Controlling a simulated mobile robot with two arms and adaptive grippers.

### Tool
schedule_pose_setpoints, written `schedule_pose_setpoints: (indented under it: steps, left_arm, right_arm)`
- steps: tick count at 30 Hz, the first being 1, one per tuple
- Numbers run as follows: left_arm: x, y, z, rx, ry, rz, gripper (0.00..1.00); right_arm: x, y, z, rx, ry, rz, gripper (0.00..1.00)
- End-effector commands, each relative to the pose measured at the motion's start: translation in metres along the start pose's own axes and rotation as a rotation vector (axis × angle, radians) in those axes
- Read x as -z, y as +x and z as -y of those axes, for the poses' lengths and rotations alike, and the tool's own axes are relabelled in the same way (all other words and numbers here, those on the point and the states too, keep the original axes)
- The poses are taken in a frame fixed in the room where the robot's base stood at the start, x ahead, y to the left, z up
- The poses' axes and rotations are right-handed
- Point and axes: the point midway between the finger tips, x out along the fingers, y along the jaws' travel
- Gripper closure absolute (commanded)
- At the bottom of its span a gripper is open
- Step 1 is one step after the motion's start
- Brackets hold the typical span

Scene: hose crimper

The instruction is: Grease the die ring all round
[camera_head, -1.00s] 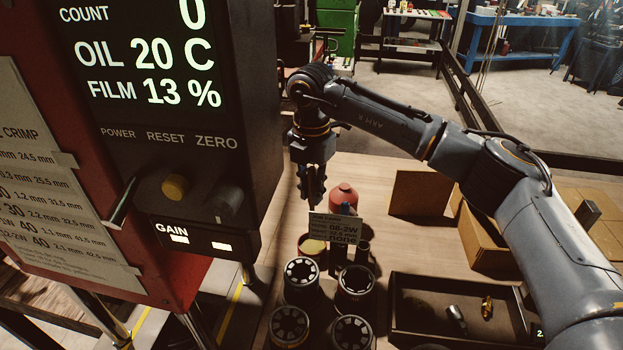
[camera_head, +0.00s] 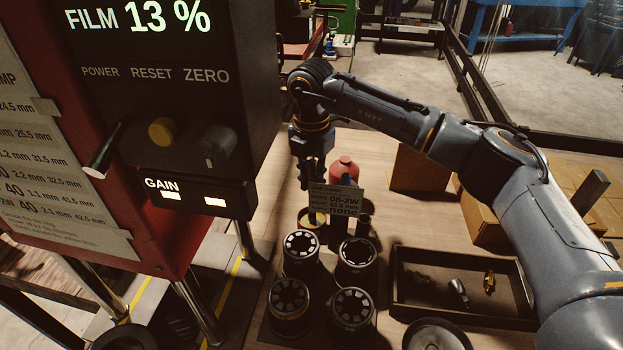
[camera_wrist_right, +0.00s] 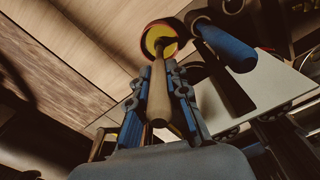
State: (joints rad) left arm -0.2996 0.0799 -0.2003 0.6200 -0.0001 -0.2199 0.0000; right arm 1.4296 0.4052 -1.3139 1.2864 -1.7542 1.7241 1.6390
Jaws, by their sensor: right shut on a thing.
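My right gripper (camera_head: 309,180) is above the tin of yellow grease (camera_head: 312,218), behind the dies on the table. In the right wrist view its two blue fingers (camera_wrist_right: 160,75) are shut on a wooden-handled tool (camera_wrist_right: 159,98), which looks like a brush. The tool's far end overlaps the yellow inside of the tin (camera_wrist_right: 161,40); its tip is hidden, so I cannot tell whether it touches the grease. The red and black crimper (camera_head: 205,115) fills the left and reads FILM 13 %. I cannot make out its die ring. My left gripper is not in view.
Several round dies (camera_head: 352,309) stand in front of the tin. A label card (camera_head: 337,200) and a red bottle (camera_head: 343,170) are close beside the gripper. A dark tray (camera_head: 400,290) with small metal parts and cardboard boxes (camera_head: 425,172) are to the right.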

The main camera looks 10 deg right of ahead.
Motion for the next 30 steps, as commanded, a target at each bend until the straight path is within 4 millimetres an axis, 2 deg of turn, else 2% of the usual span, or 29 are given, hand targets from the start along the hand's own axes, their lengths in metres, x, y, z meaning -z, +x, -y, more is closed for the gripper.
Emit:
schedule_pose_setpoints:
  steps: [8,22,30]
  left_arm:
    - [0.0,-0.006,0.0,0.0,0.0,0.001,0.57]
    - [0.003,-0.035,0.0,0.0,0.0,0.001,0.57]
    - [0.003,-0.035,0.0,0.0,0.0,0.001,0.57]
  right_arm:
    - [0.0,-0.011,0.0,-0.001,0.0,0.0,1.0]
    - [0.0,-0.067,0.0,-0.001,0.0,0.001,1.0]
    - [0.0,-0.07,0.0,0.0,0.0,-0.001,1.0]
